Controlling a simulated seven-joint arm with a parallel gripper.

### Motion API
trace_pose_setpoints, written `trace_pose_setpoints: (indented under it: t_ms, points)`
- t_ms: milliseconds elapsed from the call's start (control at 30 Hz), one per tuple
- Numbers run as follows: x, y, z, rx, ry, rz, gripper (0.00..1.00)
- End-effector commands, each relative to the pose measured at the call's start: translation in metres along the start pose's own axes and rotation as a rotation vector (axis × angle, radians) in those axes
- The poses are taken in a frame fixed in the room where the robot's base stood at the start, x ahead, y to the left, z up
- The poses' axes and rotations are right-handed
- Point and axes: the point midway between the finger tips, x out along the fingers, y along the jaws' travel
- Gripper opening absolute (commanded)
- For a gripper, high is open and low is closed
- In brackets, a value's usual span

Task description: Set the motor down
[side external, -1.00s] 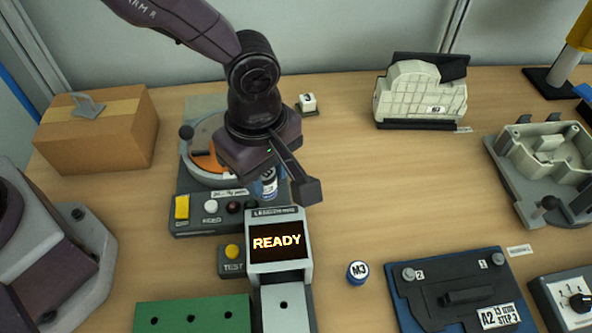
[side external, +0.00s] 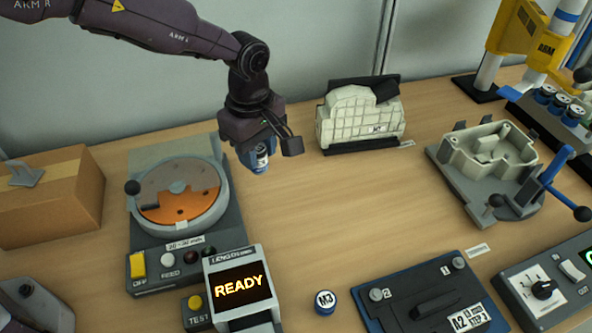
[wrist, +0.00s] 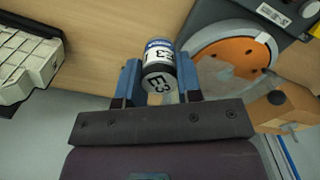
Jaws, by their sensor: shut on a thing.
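My gripper (side external: 258,148) is shut on a small cylindrical motor (side external: 261,161) with a blue band and a white label. It is held upright above the bare wood, to the right of the round feeder. In the wrist view the motor (wrist: 159,66) sits between the two blue fingers of the gripper (wrist: 160,80), and its lettering is turned and hard to read. I cannot tell its exact height over the table. Another motor (side external: 326,302), marked M3, stands on the table right of the READY display.
The feeder (side external: 180,195) and the READY tester (side external: 240,285) stand left. A pale housing on a stand (side external: 360,118) is close behind right. The middle table is clear.

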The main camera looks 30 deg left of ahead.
Motion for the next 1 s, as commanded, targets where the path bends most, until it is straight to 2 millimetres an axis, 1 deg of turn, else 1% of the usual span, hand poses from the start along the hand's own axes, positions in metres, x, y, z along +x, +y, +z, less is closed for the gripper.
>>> trace_pose_setpoints:
  t_ms: [33,200,300,500,633,867,900,1000]
  points:
    - [0.006,0.010,0.001,-0.001,0.000,0.000,0.08]
    - [0.019,0.036,0.006,-0.001,0.000,-0.001,0.08]
    - [0.038,0.049,0.008,-0.001,0.001,-0.004,0.08]
    - [0.060,0.069,0.011,-0.002,0.000,-0.001,0.08]
    - [0.066,0.075,0.013,-0.002,0.000,0.000,0.08]
    - [0.074,0.081,0.014,-0.002,0.000,-0.001,0.08]
    - [0.077,0.082,0.014,-0.002,0.000,-0.001,0.08]
    - [0.095,0.081,0.014,-0.001,0.001,-0.003,0.08]
